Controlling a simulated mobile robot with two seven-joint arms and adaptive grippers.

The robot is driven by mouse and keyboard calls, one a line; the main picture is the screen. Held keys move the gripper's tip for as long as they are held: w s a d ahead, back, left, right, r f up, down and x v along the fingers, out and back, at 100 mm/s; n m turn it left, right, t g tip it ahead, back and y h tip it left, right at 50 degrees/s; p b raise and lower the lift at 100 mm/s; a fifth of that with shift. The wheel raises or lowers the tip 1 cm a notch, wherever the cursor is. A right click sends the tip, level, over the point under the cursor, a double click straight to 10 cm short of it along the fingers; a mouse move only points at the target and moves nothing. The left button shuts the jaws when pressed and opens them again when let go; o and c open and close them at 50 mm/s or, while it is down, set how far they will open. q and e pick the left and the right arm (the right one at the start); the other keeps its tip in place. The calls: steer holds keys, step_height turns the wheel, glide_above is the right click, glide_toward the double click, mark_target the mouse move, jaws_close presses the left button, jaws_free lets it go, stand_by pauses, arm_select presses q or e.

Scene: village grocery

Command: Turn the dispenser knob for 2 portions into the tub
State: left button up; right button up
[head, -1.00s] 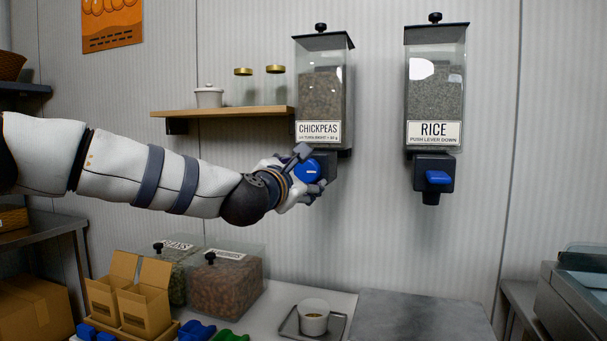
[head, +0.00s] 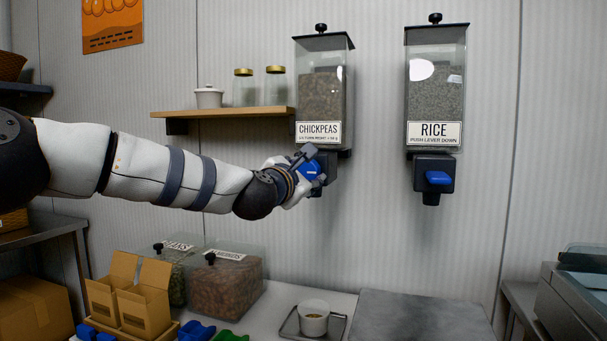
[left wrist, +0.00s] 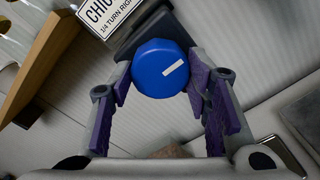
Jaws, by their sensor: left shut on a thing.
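The chickpeas dispenser (head: 322,98) hangs on the wall, with a label reading "1/4 turn right". Its round blue knob (head: 311,172) is at the front of the dark outlet; the left wrist view shows the knob (left wrist: 158,70) with a white mark slanting up to the right. My left gripper (head: 315,169) is shut on the knob, one finger on each side of it. My right gripper is not in view.
The rice dispenser (head: 436,95) with a blue lever hangs to the right. A wooden shelf (head: 222,112) with jars is left of the chickpeas dispenser. Clear bins and cardboard boxes (head: 145,310) stand at lower left. A bare grey slab (head: 420,316) lies right of the tray.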

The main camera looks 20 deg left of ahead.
arm_select(q)
steer(key=m, duration=0.8)
steer(key=shift+r+m, duration=0.1)
steer(key=shift+m, duration=0.3)
steer(key=m, duration=0.4)
steer(key=shift+m, duration=0.3)
steer(key=shift+r+m, duration=0.1)
steer(key=shift+m, duration=2.1)
steer(key=o, duration=1.2)
steer(key=shift+c, duration=0.2)
